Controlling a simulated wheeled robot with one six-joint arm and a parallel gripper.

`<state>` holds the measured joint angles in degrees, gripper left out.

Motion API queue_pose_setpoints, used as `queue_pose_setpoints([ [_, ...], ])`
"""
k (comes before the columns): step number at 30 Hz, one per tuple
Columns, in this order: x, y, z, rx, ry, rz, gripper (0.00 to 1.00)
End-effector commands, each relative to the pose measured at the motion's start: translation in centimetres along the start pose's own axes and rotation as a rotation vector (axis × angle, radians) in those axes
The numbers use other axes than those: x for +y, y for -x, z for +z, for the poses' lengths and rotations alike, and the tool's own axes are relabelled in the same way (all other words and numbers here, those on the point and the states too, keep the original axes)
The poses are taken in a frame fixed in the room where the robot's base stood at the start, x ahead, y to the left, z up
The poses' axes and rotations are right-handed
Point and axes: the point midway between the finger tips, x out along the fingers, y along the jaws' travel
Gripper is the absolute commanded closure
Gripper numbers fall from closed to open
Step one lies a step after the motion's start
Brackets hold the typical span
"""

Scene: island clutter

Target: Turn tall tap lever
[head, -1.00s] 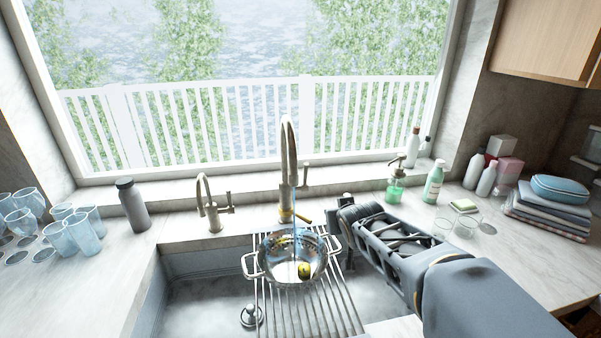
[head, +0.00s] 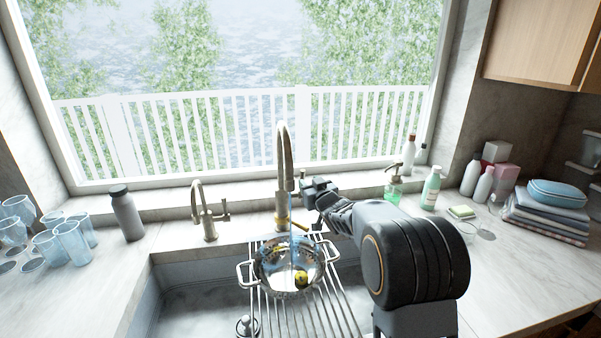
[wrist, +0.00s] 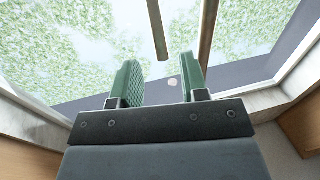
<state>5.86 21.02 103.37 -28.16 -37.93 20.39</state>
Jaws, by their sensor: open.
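The tall tap (head: 283,160) stands behind the sink, with a bluish stream running from its spout into the pot (head: 262,262). In the earlier head view its lever stuck out on the right side; now my gripper (head: 307,192) covers that spot. My gripper is open beside the tap's right side. In the wrist view its green-padded fingers (wrist: 160,84) stand apart, with a small pale piece between them, perhaps the lever's end. The spout (wrist: 157,30) and tap column (wrist: 208,32) rise beyond the fingers. I cannot tell whether the fingers touch the lever.
A shorter tap (head: 207,212) and a dark bottle (head: 127,213) stand to the left. Several glasses (head: 72,242) are at far left. The green soap dispenser (head: 393,185) and bottles stand right of my arm. The pot sits on a rack (head: 322,312) over the sink.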

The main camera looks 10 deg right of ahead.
Motion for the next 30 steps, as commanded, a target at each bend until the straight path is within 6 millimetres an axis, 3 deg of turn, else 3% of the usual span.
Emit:
queue_pose_setpoints([
  [6,0.0,-4.2,-0.2,-0.002,0.0,-0.001,0.59],
  [12,0.0,-6.7,-0.1,-0.002,0.0,0.0,0.59],
  [19,0.0,-8.0,0.0,-0.002,0.0,0.0,0.59],
  [30,0.0,-8.1,0.0,-0.002,0.0,0.001,0.62],
])
